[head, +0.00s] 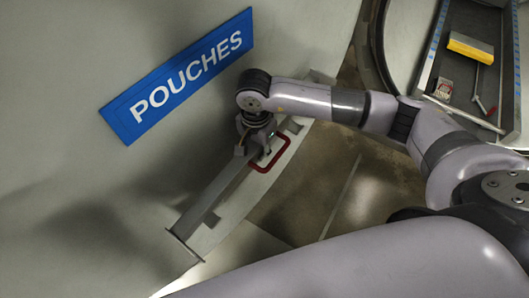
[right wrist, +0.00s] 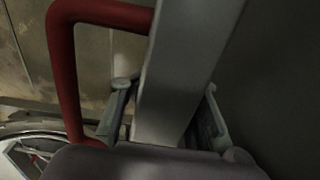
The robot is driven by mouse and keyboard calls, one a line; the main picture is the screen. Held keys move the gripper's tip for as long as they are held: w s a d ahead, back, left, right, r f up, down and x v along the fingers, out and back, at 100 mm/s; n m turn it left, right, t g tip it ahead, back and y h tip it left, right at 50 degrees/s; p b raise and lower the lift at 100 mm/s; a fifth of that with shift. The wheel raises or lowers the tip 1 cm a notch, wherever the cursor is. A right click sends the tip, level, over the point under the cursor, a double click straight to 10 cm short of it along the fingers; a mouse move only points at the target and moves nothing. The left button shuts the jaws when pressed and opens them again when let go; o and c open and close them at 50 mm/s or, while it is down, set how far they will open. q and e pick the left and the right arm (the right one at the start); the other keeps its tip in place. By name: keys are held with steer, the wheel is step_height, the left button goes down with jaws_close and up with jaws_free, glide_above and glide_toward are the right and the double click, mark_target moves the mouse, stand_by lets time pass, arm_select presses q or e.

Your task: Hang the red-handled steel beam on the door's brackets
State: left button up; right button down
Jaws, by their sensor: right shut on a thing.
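The grey steel beam (head: 215,192) lies slanted along the lower rim of the pale door (head: 60,190), its near end plate at lower left. Its red handle (head: 283,157) sticks out to the right of the beam. My right gripper (head: 262,148) is shut on the beam beside the handle. In the right wrist view, the fingers of the gripper (right wrist: 165,112) stand on both sides of the beam (right wrist: 185,60), with the red handle (right wrist: 62,80) to the left. My left gripper is out of view.
A blue POUCHES sign (head: 178,75) is on the door above the beam. At upper right, a dark tray (head: 440,62) holds a yellow block (head: 470,47) and small items. Stained floor (head: 350,190) lies right of the door. My arm links fill the lower right.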

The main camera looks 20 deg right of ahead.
steer(key=shift+w+a+r+m, duration=0.1)
steer(key=shift+w+r+m, duration=0.2)
steer(key=shift+w+r, duration=0.4)
step_height(320, 180, down, 14)
steer(key=b, duration=1)
steer(key=shift+w, duration=0.3)
steer(key=shift+s+a+f, duration=0.1)
steer(key=shift+s+f, duration=0.05)
stand_by(0.7)
steer(key=c, duration=1.1)
jaws_free()
